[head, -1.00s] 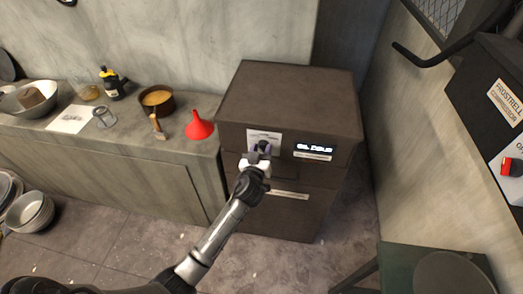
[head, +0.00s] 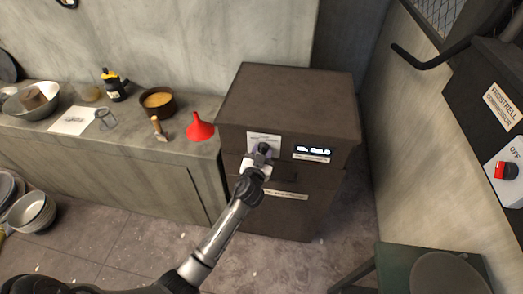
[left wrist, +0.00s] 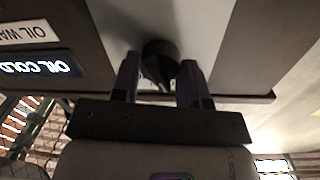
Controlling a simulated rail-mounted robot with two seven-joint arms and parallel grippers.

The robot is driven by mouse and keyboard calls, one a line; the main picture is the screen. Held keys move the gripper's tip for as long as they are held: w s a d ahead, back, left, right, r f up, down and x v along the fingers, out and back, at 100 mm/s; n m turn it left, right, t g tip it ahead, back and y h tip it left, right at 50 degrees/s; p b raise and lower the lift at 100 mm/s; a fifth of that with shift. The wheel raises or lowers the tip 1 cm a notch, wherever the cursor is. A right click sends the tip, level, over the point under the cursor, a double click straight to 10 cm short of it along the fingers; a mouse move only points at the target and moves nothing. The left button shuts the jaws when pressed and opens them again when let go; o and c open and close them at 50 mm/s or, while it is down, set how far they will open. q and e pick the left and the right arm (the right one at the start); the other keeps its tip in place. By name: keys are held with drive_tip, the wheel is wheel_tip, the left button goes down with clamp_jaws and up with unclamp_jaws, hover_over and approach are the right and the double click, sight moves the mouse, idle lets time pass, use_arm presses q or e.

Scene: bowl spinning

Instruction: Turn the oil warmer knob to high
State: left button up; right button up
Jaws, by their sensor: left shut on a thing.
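The oil warmer (head: 290,100) is a dark brown box-shaped unit with a white panel on its front. Its black round knob (left wrist: 160,62) sits on that panel and shows between my fingers in the left wrist view. My left gripper (head: 262,150) is at the panel, with its purple fingers on either side of the knob, shut on it. It also shows in the left wrist view (left wrist: 160,78). A lit display (left wrist: 35,63) beside the panel reads "OIL COLD". The knob's pointer and most markings are hidden or too small to read. My right gripper is not in view.
A red funnel (head: 200,127), a pot (head: 158,102) and a dark bottle (head: 113,85) stand on the counter at left. A green table (head: 385,262) is at lower right. A wall unit with a red switch (head: 506,170) is at far right.

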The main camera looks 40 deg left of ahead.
use_arm(q)
drive_tip(key=m+p, duration=0.1)
drive_tip(key=m, duration=0.3)
drive_tip(key=shift+r+p, duration=0.15)
drive_tip(key=shift+p, duration=0.15)
drive_tip(key=m+p, duration=0.1)
drive_tip(key=m, duration=0.3)
drive_tip(key=shift+w+d+m+g+y+p, duration=0.1)
drive_tip(key=shift+m+g+y+p, duration=0.2)
drive_tip(key=shift+m, duration=0.75)
drive_tip(key=shift+m+g+p, duration=0.1)
drive_tip(key=shift+m+p, duration=0.25)
drive_tip(key=shift+m, duration=0.7)
drive_tip(key=o, duration=0.9)
